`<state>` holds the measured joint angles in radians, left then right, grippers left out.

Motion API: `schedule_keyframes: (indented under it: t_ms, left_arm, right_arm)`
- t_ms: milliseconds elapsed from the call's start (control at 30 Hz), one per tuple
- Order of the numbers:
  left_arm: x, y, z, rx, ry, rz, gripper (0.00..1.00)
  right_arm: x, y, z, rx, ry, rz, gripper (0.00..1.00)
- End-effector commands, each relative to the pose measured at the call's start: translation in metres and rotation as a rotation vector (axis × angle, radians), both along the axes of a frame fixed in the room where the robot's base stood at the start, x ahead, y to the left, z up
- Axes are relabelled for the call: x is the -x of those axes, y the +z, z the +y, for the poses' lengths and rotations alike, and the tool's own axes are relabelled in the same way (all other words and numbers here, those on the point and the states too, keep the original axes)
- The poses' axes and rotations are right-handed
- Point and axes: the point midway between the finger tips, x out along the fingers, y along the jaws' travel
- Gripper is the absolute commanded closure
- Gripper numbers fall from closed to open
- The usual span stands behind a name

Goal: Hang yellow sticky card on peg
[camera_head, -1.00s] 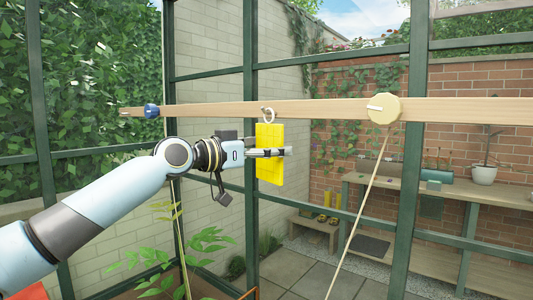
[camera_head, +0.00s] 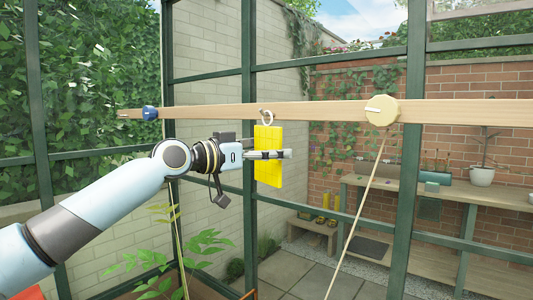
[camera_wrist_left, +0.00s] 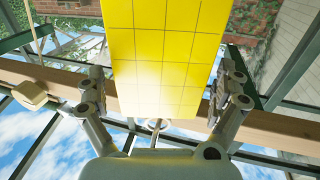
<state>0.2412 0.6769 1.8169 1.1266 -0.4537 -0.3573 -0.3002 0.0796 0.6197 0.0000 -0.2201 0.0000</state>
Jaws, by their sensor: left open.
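The yellow sticky card (camera_head: 268,174) hangs upright by a pale ring (camera_head: 266,117) that overlaps the wooden rail. A peg inside the ring is too small to make out in the head view. My left gripper (camera_head: 288,154) is level with the card's upper half, its fingers reaching across it. In the left wrist view the card (camera_wrist_left: 162,55) lies between the spread fingers of my left gripper (camera_wrist_left: 160,95), with a gap on each side. The ring (camera_wrist_left: 158,124) shows below the card there, by the rail. My right gripper is not in view.
The wooden rail (camera_head: 330,111) runs across the view, with a dark blue knob (camera_head: 150,112) at left and a round yellowish disc (camera_head: 382,110) at right. A cord slants below the disc. Green frame posts (camera_head: 410,180) stand behind. A leafy plant (camera_head: 200,245) is below my arm.

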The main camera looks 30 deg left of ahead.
Motion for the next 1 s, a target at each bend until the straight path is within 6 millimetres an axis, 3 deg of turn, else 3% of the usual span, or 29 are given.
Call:
schedule_keyframes:
  t_ms: [267, 467, 700, 1000]
  left_arm:
    - [0.001, 0.001, 0.0, 0.0, 0.0, 0.001, 0.0]
    - [0.009, 0.012, 0.001, -0.002, 0.0, 0.003, 0.0]
    - [0.054, 0.017, 0.004, -0.006, -0.001, 0.006, 0.0]
    - [0.096, 0.021, 0.007, -0.003, -0.002, 0.006, 0.0]
  right_arm:
    - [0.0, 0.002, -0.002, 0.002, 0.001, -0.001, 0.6]
    - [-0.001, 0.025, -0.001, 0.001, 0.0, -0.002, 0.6]
    - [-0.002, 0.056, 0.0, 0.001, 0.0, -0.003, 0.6]
    - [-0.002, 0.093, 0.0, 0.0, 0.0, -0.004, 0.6]
